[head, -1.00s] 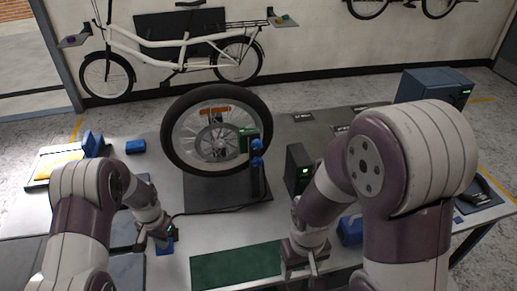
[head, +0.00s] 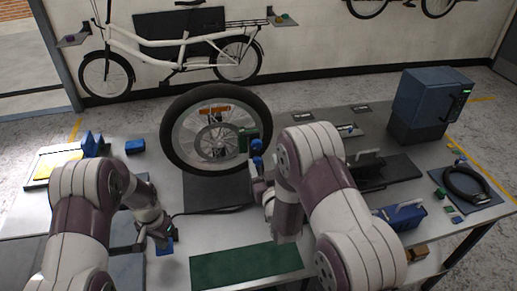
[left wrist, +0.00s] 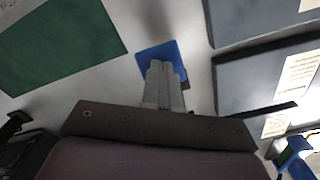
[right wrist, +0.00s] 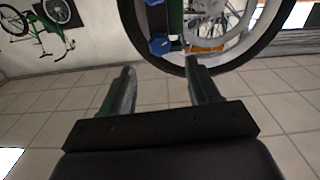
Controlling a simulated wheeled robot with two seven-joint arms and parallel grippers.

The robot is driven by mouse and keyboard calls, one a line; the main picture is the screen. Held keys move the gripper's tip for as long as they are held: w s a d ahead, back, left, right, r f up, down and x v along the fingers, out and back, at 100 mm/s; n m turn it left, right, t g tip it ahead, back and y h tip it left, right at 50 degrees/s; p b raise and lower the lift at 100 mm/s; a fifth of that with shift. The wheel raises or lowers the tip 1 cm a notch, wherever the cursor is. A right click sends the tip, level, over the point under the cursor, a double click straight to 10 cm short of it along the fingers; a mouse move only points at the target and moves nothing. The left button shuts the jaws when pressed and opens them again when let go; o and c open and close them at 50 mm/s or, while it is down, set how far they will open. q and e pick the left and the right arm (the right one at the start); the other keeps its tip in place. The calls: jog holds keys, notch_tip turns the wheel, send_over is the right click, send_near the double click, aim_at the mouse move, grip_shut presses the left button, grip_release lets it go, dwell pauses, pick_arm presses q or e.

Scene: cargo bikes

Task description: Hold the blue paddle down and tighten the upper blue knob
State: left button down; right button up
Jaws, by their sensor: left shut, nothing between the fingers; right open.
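The blue paddle (head: 166,247) lies at the front left of the bench. My left gripper (head: 160,238) is over it with shut, empty fingers; in the left wrist view the fingertips (left wrist: 160,66) overlap the paddle (left wrist: 148,55), and contact looks likely but is not certain. The upper blue knob (head: 257,144) sits on the post beside the wheel, above a lower blue knob (head: 257,162). My right gripper (head: 257,180) is open and empty by the post, below the upper knob in the head view. In the right wrist view, the upper knob (right wrist: 160,45) appears beyond the fingertips (right wrist: 160,68), apart from them.
The wheel (head: 262,112) stands just behind the knobs. A green mat (head: 245,267) lies at the front. A blue-grey cabinet (head: 425,105), a black tire ring (head: 467,184) and a blue box (head: 398,217) are on the right.

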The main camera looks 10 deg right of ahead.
aim_at(258, 146)
jog(key=w, duration=0.7)
jog(key=shift+w, duration=0.15)
jog(key=shift+c, duration=0.2)
pick_arm(q)
jog(key=shift+f, duration=0.1)
pick_arm(e)
jog(key=c, duration=1)
